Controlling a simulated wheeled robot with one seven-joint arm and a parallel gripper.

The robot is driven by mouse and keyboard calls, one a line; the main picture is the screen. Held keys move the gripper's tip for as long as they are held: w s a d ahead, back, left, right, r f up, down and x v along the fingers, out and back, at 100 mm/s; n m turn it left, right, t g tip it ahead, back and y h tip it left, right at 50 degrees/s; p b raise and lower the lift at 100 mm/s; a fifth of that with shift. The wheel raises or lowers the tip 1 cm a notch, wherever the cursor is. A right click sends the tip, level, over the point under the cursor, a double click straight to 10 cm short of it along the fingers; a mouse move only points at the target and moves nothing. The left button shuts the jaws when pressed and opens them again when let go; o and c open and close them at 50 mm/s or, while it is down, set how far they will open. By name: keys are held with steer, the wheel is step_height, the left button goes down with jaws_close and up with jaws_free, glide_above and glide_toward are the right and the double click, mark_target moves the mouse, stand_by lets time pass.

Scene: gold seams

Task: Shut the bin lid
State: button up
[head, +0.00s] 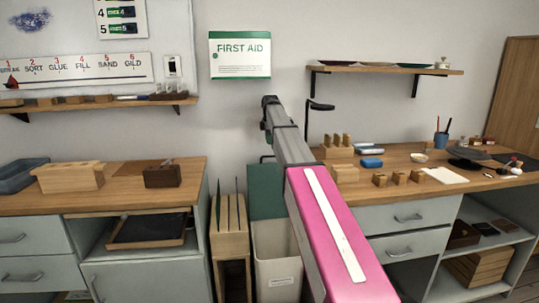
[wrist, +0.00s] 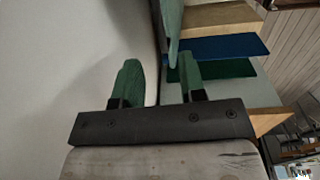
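The bin (head: 277,262) is a cream box with a label, standing on the floor between the two counters. Its green lid (head: 266,204) stands raised, upright at the back of the bin, so the bin is open. My pink and grey arm reaches over the bin's right side and hides part of it. In the wrist view my gripper (wrist: 160,78) is open, its two green fingers apart, with no object held between them. A pale green strip shows beyond the fingers; I cannot tell if it is the lid. In the head view the fingers cannot be made out.
A wooden rack (head: 230,245) with upright dark boards stands close left of the bin. The left counter (head: 110,202) and the right counter (head: 455,192), with its blocks and cups, flank the gap. In the wrist view a blue panel (wrist: 215,47) and a dark green panel (wrist: 222,69) lie right.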

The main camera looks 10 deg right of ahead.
steer(key=f, duration=0.7)
steer(key=shift+w+f, duration=0.2)
steer(key=shift+f, duration=0.2)
jaws_close()
